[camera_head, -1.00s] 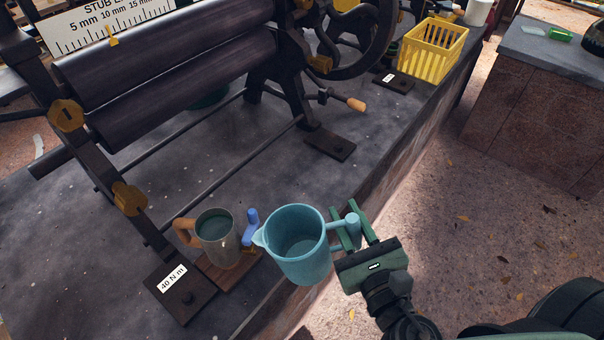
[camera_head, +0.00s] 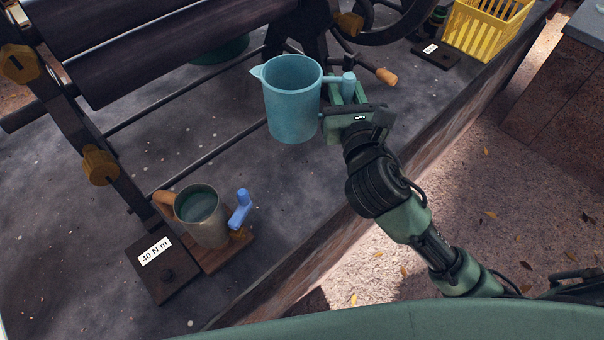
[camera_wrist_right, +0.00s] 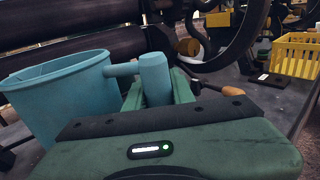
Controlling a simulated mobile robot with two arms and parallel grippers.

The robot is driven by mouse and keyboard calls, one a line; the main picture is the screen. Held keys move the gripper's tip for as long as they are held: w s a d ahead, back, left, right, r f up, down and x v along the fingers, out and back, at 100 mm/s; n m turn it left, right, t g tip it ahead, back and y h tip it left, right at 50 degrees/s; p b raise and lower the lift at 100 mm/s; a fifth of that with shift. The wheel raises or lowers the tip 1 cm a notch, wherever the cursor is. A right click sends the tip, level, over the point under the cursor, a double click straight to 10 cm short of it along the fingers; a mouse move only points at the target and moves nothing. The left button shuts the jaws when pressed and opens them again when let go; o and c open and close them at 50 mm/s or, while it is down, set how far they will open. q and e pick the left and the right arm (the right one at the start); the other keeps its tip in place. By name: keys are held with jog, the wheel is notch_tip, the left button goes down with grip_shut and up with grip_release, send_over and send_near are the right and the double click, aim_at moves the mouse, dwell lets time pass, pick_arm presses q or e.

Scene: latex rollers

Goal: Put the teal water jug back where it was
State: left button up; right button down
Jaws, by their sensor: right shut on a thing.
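The teal water jug (camera_head: 293,105) is upright over the dark stone bench top, near the right-hand foot of the roller machine. I cannot tell whether its base touches the bench. My right gripper (camera_head: 345,92) is shut on the jug's handle, on the jug's right side. In the right wrist view the jug (camera_wrist_right: 62,105) fills the left side, and its handle (camera_wrist_right: 154,78) stands between the green fingers (camera_wrist_right: 157,92). My left gripper is not in view.
A metal mug (camera_head: 203,222) with an orange handle stands on a wooden board (camera_head: 225,253), beside a blue-handled part (camera_head: 240,208). A wooden-handled crank (camera_head: 385,75) is close behind the gripper. A yellow basket (camera_head: 487,30) stands at the back right. Bare bench lies in front of the jug.

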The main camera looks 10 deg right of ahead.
jog(key=shift+f+b, duration=3.05)
jog(key=shift+f, duration=6.7)
jog(key=shift+f, duration=0.15)
jog(key=c, duration=1.2)
grip_release()
